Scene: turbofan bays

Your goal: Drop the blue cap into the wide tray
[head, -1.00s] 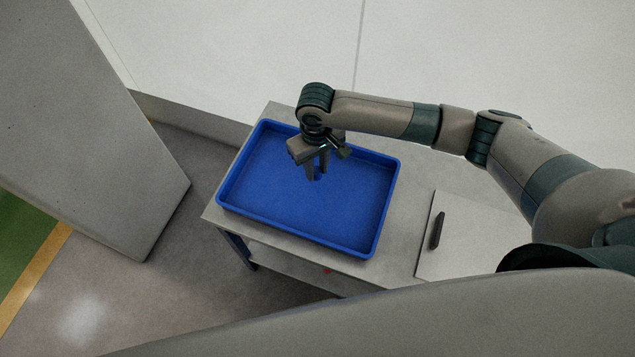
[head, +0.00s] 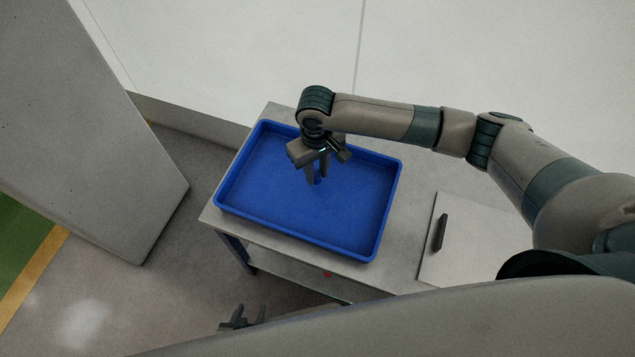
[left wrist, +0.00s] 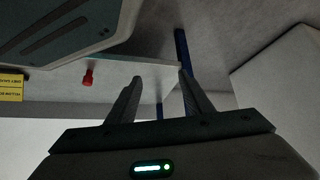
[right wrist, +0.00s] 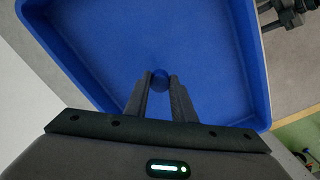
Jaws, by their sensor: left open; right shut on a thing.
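The wide tray (head: 300,240) is blue, rectangular and shallow, and sits on a grey table. My right gripper (head: 317,181) points down inside the tray's outline, toward its back. It is shut on the blue cap (right wrist: 160,80), a small round blue thing between the fingertips in the right wrist view. The cap is hard to tell from the tray floor, and I cannot tell its exact height above it. My left gripper (head: 243,317) is open and empty, low in front of the table. Its spread fingers (left wrist: 160,90) also show in the left wrist view.
The grey table (head: 400,215) carries a pale panel with a dark handle (head: 440,232) right of the tray. A small red thing (left wrist: 88,77) is under the table edge. A large grey panel (head: 90,130) stands at left. The tray floor looks otherwise empty.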

